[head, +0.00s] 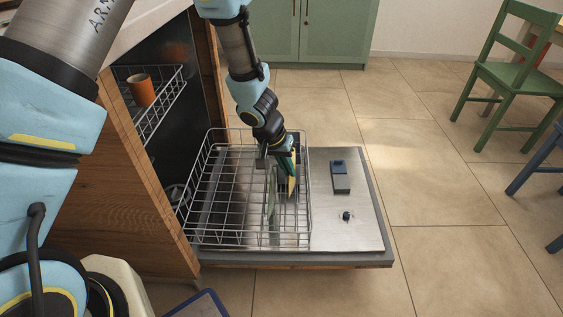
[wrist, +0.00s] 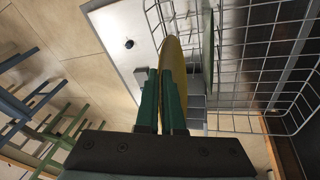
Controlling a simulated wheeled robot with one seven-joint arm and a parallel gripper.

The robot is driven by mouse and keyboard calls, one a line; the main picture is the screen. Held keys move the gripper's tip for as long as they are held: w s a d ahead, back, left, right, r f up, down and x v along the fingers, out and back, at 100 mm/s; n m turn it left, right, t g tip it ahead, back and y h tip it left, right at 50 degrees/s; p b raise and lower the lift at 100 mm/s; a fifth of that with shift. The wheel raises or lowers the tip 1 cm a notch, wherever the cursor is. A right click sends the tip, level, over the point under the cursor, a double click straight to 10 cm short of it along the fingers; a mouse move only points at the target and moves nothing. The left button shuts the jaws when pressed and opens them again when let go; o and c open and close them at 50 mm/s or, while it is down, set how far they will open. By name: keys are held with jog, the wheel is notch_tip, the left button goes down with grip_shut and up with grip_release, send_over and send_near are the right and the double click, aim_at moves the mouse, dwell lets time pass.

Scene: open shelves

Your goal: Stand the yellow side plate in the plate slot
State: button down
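The yellow side plate (head: 292,187) is upright, edge-on, at the right part of the lower dish rack (head: 198,243). My gripper (head: 286,166) points down from above and is shut on the plate. In the wrist view, the plate (wrist: 174,62) shows between the two green fingers of my gripper (wrist: 161,78). A pale green upright plate (head: 271,193) stands in the rack just left of the yellow one; it also shows in the wrist view (wrist: 208,50). I cannot make out the plate slot separately, or whether the yellow plate touches the rack wires.
The rack rests on the open dishwasher door (head: 355,225), with a dark dispenser (head: 340,177) and a small black knob (head: 346,216) right of it. An orange mug (head: 141,90) stands on the upper rack (head: 165,107). A green chair (head: 510,75) stands far right; open floor lies between.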

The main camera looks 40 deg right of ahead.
jog(key=shift+f+b, duration=2.65)
jog(key=shift+f, duration=1.05)
notch_tip(320, 180, down, 5)
jog(key=b, duration=0.6)
jog(key=shift+r, duration=0.1)
jog(key=c, duration=1)
grip_release()
jog(key=shift+o, duration=0.2)
jog(key=p+v, duration=0.4)
jog(key=v, duration=0.6)
jog(key=shift+r, duration=0.4)
jog(key=shift+a, duration=0.1)
